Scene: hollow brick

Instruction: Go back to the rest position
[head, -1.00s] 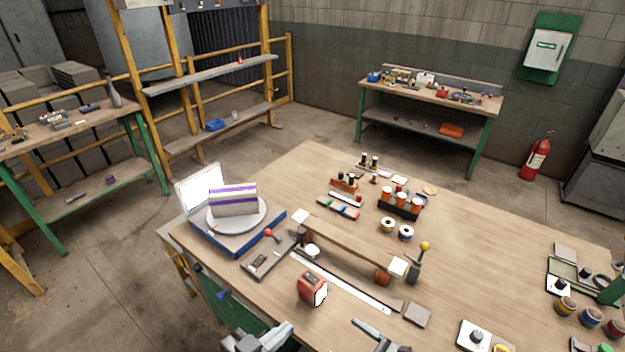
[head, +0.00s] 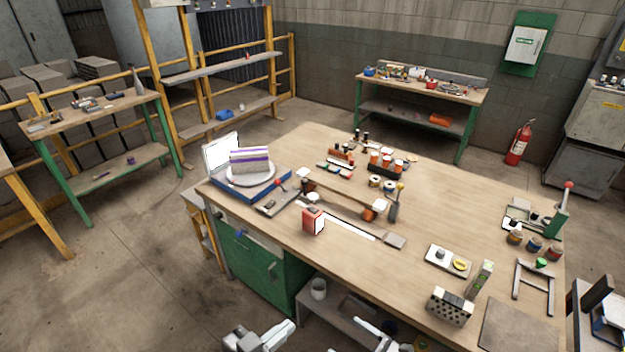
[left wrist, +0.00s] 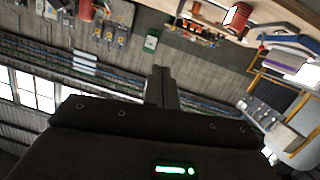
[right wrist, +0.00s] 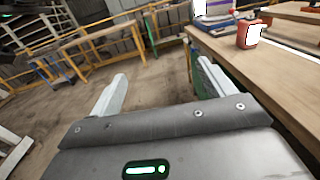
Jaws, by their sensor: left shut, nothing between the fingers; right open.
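My left gripper (head: 286,329) shows at the bottom of the head view, in front of the workbench's near edge. In the left wrist view its two fingers (left wrist: 161,88) are together with nothing between them. My right gripper shows in part at the bottom of the head view, to the right of the left one. In the right wrist view its fingers (right wrist: 158,86) are wide apart and empty, beside the bench's edge. Both grippers are clear of the wooden workbench (head: 420,210). A white block with purple stripes (head: 250,160) rests on the round plate of a blue-based scale (head: 262,189).
A red-orange box (head: 313,221) and a grey block with holes (head: 450,307) stand near the bench's front edge. Open floor lies to the left.

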